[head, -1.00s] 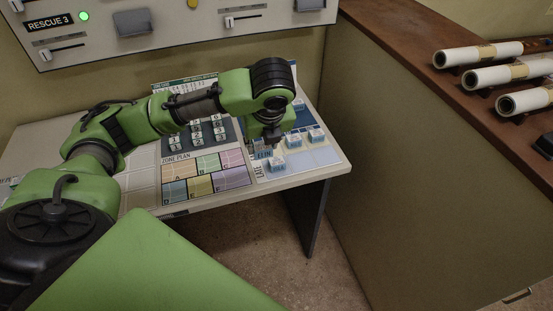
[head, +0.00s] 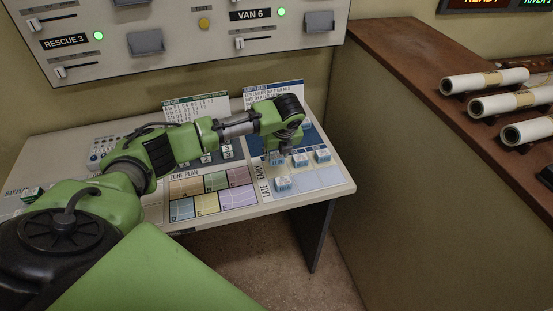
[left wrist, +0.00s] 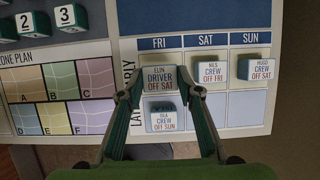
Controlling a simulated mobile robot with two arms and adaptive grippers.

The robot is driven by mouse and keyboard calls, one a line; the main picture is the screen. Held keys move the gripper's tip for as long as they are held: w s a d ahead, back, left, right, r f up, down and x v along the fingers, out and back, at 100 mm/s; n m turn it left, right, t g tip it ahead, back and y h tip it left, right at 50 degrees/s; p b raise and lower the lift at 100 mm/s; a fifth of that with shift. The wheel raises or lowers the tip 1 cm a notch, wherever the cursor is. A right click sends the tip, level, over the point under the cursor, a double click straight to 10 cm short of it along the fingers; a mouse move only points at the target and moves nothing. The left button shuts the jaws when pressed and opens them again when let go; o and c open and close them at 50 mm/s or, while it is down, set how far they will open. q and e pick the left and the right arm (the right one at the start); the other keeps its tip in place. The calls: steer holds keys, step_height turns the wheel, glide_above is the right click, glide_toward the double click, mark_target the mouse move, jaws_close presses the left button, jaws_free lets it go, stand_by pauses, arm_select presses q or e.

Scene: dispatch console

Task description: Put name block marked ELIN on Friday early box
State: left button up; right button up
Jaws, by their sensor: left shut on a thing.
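The name block marked ELIN (left wrist: 159,80), white-faced with DRIVER OFF SAT below the name, is between the fingertips of my left gripper (left wrist: 160,92) in the left wrist view. My left gripper is shut on it. The block appears over the Friday early box (left wrist: 147,57), under the FRI heading in the upper row; whether it touches the board cannot be told. In the head view my left gripper (head: 275,154) is low over the roster board (head: 331,180), and its arm hides most of the ELIN block. My right gripper is not in view.
The ISLA block (left wrist: 164,117) sits just below in the Friday late box. The NILS block (left wrist: 213,73) and HUGO block (left wrist: 252,72) stand in Saturday and Sunday early. The zone plan (head: 212,190) and number blocks lie left. Saturday and Sunday late boxes are bare.

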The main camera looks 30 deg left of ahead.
mark_target(277, 158)
arm_select(q)
step_height(277, 158, down, 3)
steer(key=shift+p, duration=0.75)
steer(key=shift+f, duration=0.2)
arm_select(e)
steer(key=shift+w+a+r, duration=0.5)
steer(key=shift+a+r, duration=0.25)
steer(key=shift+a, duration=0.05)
arm_select(q)
steer(key=o, duration=1)
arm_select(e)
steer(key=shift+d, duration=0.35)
arm_select(q)
steer(key=shift+r, duration=0.3)
steer(key=b+v, duration=0.1)
steer(key=v, duration=1)
steer(key=shift+d+r+b, duration=0.15)
steer(key=shift+r+b, duration=0.1)
steer(key=shift+b, duration=0.15)
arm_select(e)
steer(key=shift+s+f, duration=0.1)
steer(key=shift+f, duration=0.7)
